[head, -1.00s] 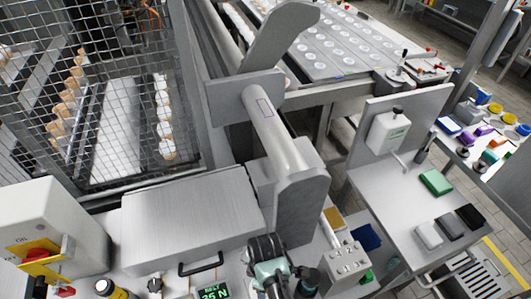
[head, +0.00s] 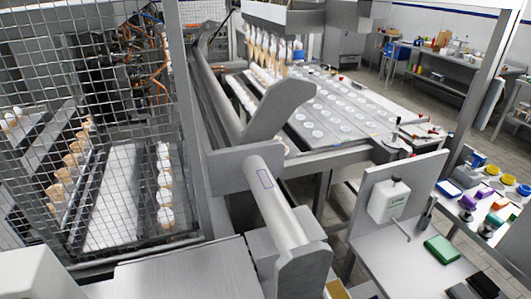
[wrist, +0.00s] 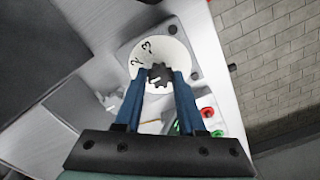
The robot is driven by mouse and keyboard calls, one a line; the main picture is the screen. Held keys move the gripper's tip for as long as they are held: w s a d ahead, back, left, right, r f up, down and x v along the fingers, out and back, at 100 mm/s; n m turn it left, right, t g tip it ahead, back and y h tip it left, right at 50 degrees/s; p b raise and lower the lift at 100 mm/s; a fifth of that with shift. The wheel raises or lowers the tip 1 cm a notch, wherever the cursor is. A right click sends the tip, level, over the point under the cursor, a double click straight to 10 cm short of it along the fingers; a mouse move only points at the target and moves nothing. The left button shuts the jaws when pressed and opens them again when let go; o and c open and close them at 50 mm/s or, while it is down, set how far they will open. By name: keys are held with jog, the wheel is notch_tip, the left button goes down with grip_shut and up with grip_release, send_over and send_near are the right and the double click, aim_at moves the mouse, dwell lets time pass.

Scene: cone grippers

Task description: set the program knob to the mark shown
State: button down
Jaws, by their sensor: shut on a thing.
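In the wrist view, a dark, notched program knob (wrist: 159,78) sits at the centre of a round white dial (wrist: 168,50). The digits 2 and 3 show on the dial's upper left; the rest of the dial is partly hidden by my fingers. My gripper (wrist: 160,73) has its two blue fingers on either side of the knob, shut on it. I cannot make out a pointer or the target mark. The head view shows neither the knob nor my gripper.
Red and green buttons (wrist: 207,112) are right of the fingers in the wrist view. In the head view, a mesh cage (head: 130,110) stands left and a thick grey tube (head: 270,200) runs through the middle. A white dispenser (head: 388,203) and a green box (head: 441,249) are right.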

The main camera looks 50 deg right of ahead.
jog(key=m+p, duration=0.1)
jog(key=m, duration=0.3)
jog(key=shift+r+m+p, duration=0.1)
jog(key=shift+m+p, duration=0.3)
jog(key=m+p, duration=0.1)
jog(key=m, duration=0.3)
jog(key=shift+m, duration=0.3)
jog(key=m+p, duration=0.1)
jog(key=m, duration=0.3)
jog(key=shift+m, duration=2.2)
jog(key=c, duration=0.5)
grip_release()
